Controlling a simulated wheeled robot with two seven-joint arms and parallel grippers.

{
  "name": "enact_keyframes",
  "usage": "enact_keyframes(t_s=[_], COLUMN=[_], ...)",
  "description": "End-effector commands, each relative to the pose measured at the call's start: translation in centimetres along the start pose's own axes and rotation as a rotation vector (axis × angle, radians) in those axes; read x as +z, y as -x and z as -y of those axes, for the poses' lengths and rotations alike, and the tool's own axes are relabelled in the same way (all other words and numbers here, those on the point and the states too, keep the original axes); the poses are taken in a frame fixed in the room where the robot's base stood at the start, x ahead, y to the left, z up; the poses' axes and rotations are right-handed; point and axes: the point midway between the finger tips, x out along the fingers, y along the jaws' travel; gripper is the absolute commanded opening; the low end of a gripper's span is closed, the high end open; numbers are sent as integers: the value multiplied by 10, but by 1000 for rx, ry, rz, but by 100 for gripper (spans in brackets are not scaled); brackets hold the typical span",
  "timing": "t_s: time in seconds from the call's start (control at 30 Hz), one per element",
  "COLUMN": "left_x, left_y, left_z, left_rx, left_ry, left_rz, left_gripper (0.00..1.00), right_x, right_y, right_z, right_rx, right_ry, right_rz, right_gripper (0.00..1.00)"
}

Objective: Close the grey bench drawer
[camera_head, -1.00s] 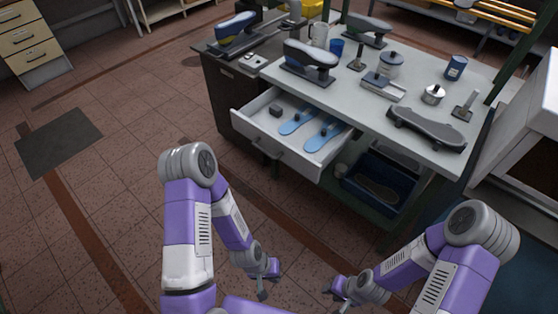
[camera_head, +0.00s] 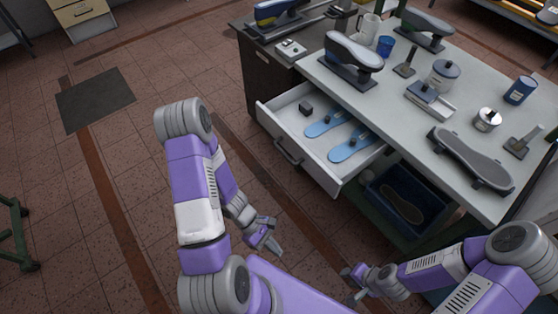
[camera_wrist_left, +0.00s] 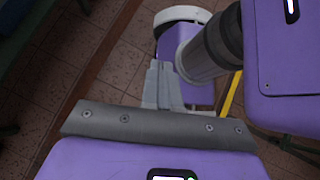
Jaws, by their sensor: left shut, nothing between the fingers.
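The grey bench drawer (camera_head: 312,166) is pulled out from the front of the bench (camera_head: 395,135) in the head view. Its dark handle (camera_head: 288,152) is on the front panel. Inside lie two blue shoe-shaped pieces (camera_head: 345,150) and a small dark block (camera_head: 306,109). My left gripper (camera_head: 266,240) is shut and empty, in front of and below the drawer, apart from it. Its fingers also show pressed together in the left wrist view (camera_wrist_left: 162,85). My right gripper (camera_head: 348,285) is open and empty, further right and apart from the bench.
Shoe lasts on stands (camera_head: 352,60), a mug, tins and a dark sole-shaped tool (camera_head: 470,158) stand on the bench top. A blue crate (camera_head: 402,205) sits beneath it. A dark mat (camera_head: 95,100) lies on the tiled floor at left. Floor before the drawer is clear.

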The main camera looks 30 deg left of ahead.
Motion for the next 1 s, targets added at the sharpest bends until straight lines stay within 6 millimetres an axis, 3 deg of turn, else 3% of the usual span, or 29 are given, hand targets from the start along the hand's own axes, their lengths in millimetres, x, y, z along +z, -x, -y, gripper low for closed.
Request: enact_keyframes(t_s=[0.1,0.23,0.4,0.5,0.67,1.0], left_x=[2,-14,-42,-52,-56,-57], left_y=[43,103,172,193,196,164], left_z=[-39,-79,-100,-104,-115,-177], left_rx=[291,629,959,1057,1094,1086], left_ry=[292,495,612,635,641,639], left_rz=[160,285,357,371,377,378], left_gripper=[0,0,0,0,0,0], right_x=[0,0,0,0,0,-1], right_y=[4,6,8,8,5,-8], right_z=[1,2,3,3,2,-3], right_rx=[0,0,0,0,0,0], right_ry=[0,0,0,0,0,0], right_rz=[-1,-2,-1,-1,-1,-1], right_gripper=[37,37,37,37,37,37])
